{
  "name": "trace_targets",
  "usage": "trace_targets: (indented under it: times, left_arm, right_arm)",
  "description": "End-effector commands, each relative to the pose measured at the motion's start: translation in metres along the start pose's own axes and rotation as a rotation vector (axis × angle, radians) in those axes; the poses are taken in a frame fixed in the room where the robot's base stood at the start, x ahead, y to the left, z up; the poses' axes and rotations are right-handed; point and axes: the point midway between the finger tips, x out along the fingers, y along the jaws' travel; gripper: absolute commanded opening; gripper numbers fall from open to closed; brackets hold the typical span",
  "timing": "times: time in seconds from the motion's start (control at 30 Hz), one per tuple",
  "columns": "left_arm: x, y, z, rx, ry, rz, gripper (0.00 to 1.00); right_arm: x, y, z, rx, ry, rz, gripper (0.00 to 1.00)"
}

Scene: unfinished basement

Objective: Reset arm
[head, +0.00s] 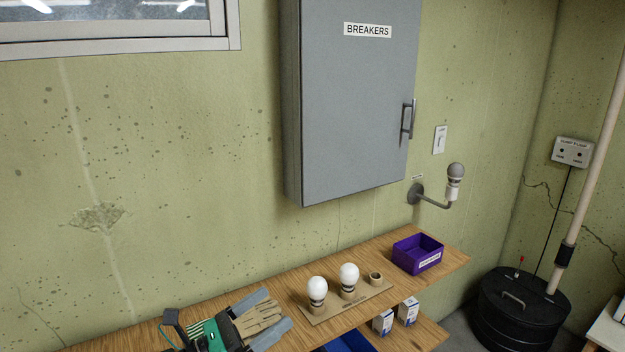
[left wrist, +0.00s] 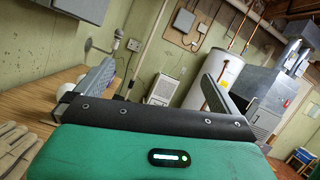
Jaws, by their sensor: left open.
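My left gripper (head: 277,308) is low in the head view, over the left part of the wooden shelf. Its two grey fingers are spread apart with nothing held between them. In the left wrist view, the open fingers (left wrist: 160,76) stand wide apart, with the room showing between them. Tan work gloves (head: 258,318) show by the fingers in the head view and at the left edge of the left wrist view (left wrist: 15,145). Whether the gripper touches them, I cannot tell. My right gripper is in neither view.
The wooden shelf (head: 405,285) holds a cardboard holder (head: 325,313) with two white bulbs and one empty socket, and a purple bin (head: 418,262). A grey breaker box (head: 350,120) and a wall lamp (head: 453,185) are above. A black sump lid (head: 520,310) is at right.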

Motion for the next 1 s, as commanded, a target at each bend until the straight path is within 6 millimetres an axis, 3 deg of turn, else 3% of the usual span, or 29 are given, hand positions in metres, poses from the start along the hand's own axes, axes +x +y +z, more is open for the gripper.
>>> trace_targets:
  times: [0.13,0.27,0.4,0.53,0.67,0.8,1.0]
  left_arm:
    - [-0.026,0.022,0.011,-0.4,-0.221,0.235,1.0]
    - [-0.063,0.046,0.004,-0.744,-0.409,0.449,1.0]
    - [-0.115,0.066,-0.023,-1.106,-0.61,0.688,1.0]
    - [-0.17,0.068,-0.062,-1.416,-0.8,0.927,1.0]
    - [-0.225,0.05,-0.109,-1.695,-0.993,1.185,1.0]
    - [-0.272,0.016,-0.151,-1.907,-1.174,1.442,1.0]
    - [-0.315,-0.036,-0.187,-2.067,-1.36,1.741,1.0]
  right_arm:
    - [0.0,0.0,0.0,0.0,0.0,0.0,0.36]
    - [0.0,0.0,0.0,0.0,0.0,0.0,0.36]
    - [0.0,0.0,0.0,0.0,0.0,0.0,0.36]
    - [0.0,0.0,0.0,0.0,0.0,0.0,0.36]
    - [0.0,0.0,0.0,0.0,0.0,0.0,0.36]
    - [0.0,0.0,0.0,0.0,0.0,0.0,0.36]
    - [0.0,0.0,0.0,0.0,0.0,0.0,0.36]
